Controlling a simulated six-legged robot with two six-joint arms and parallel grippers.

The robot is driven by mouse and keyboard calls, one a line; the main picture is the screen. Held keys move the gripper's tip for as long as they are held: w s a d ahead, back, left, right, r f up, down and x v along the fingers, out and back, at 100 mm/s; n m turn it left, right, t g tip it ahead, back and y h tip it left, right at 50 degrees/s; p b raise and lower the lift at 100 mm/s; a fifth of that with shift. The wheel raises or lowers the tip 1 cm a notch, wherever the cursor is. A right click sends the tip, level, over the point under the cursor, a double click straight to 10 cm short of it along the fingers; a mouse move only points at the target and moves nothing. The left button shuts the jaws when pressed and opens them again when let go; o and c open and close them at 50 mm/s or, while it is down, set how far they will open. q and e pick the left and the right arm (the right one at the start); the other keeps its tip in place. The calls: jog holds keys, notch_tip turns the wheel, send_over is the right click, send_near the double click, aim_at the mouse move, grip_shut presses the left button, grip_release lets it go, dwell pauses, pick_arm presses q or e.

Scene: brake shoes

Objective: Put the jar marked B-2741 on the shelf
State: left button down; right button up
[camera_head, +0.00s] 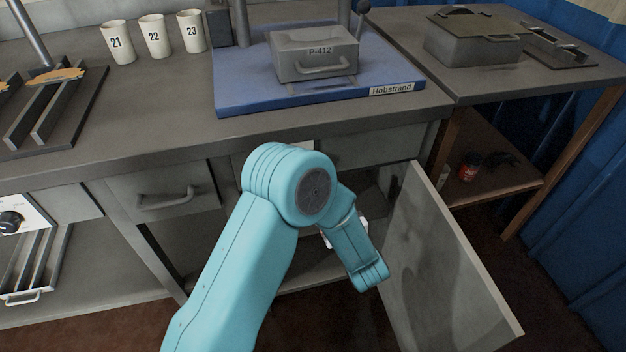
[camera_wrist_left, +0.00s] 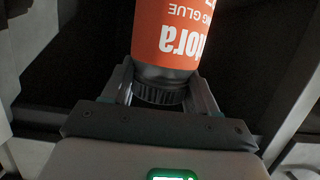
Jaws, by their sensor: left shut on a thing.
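My left gripper (camera_wrist_left: 162,88) is shut on the dark ribbed lid of an orange jar (camera_wrist_left: 178,40) in the left wrist view. The label shows white upside-down lettering, "tora" and "GLUE"; no B-2741 mark is readable. In the head view my left arm reaches into the open cabinet under the bench, and the arm hides the jar and gripper fingers. A cabinet shelf board (camera_head: 305,274) shows beside the arm. My right gripper is not in view.
The open cabinet door (camera_head: 450,260) stands right of my arm. A small red container (camera_head: 469,166) sits on the side table's lower wooden shelf (camera_head: 500,195).

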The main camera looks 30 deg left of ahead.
pick_arm(q)
jog(key=w+a+b, duration=0.3)
jog(key=w+a, duration=0.7)
jog(key=a, duration=0.2)
jog(key=f+b, duration=0.1)
jog(key=f, duration=0.1)
jog(key=f+b, duration=0.1)
jog(key=f, duration=0.1)
jog(key=f+b, duration=0.1)
jog(key=f, duration=0.2)
jog(key=shift+s+d, duration=0.15)
jog(key=shift+d, duration=0.2)
jog(key=shift+a+f+b, duration=0.15)
jog(key=shift+f+b, duration=0.05)
jog(key=shift+b, duration=0.15)
jog(key=shift+r, duration=0.2)
jog(key=shift+c, duration=1.5)
grip_release()
jog(key=shift+f, duration=0.15)
